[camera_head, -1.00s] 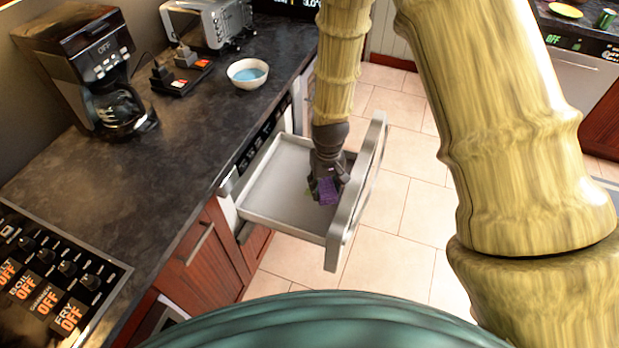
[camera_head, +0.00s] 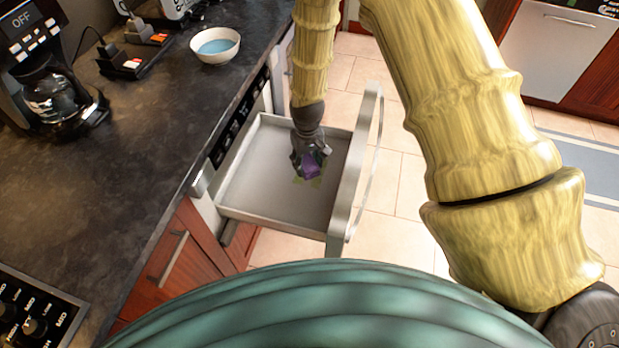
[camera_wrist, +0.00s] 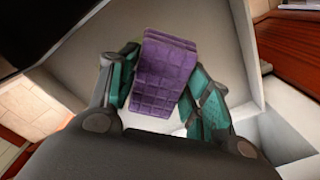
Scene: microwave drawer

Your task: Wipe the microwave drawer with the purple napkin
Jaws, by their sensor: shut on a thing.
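The microwave drawer (camera_head: 262,178) is pulled out from the counter front, with a pale grey inside and a metal front panel with a bar handle. My gripper (camera_head: 308,165) reaches down into it and is shut on the folded purple napkin (camera_head: 312,168). A small yellow-green patch (camera_head: 307,182) shows on the drawer floor beside the napkin. In the wrist view the napkin (camera_wrist: 164,65) hangs out between the two teal finger pads of my gripper (camera_wrist: 165,92). I cannot tell whether the napkin touches the drawer floor.
The dark countertop (camera_head: 110,190) runs along the left with a bowl of blue liquid (camera_head: 215,46) and a coffee maker (camera_head: 48,85). The drawer's front panel (camera_head: 352,165) rises on the right. Tiled floor (camera_head: 395,225) lies beyond it.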

